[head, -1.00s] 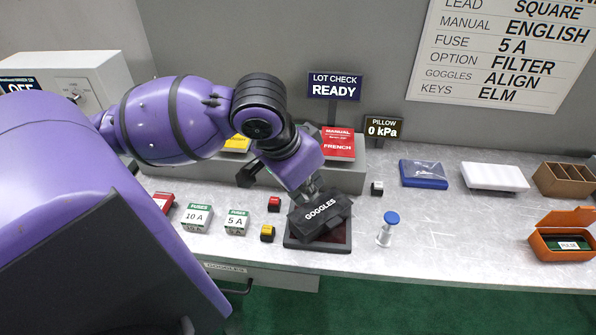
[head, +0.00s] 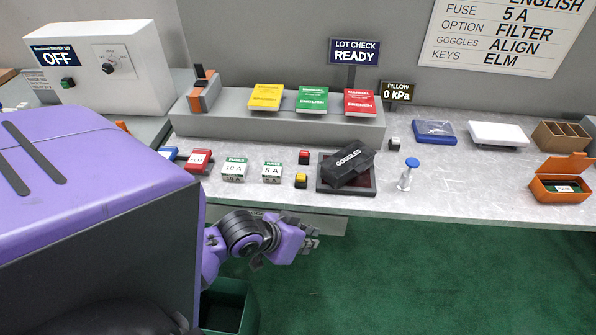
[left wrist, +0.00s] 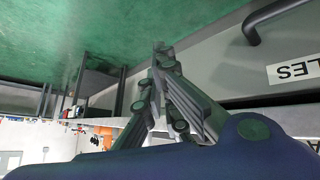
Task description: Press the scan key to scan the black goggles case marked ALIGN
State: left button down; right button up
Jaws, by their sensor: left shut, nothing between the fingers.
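The black goggles case (head: 346,170), marked GOGGLES, lies at a slant on a dark square pad (head: 366,190) on the bench; no ALIGN marking is legible on it. Small keys or buttons stand around the pad: a red one (head: 304,157) and a yellow one (head: 300,182) at its left, and a pale-topped one (head: 394,144) at its right. Their labels are too small to read, so I cannot tell which is the scan key. My left gripper (head: 312,238) is shut and empty, in front of the bench edge; it also shows in the left wrist view (left wrist: 162,52). My right gripper is out of view.
The LOT CHECK sign (head: 355,52) reads READY. A blue-topped plunger (head: 408,174) stands right of the pad. Fuse boxes (head: 234,170) stand left. A drawer handle (left wrist: 252,30) is near my gripper.

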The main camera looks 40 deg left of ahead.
pick_arm(q)
jog(key=s+d+f+t+y, duration=0.1)
jog(key=s+d+f, duration=0.4)
jog(key=s+f, duration=0.8)
jog(key=shift+s+d+f+y, duration=0.15)
jog(key=shift+s+y, duration=0.65)
jog(key=shift+s, duration=0.05)
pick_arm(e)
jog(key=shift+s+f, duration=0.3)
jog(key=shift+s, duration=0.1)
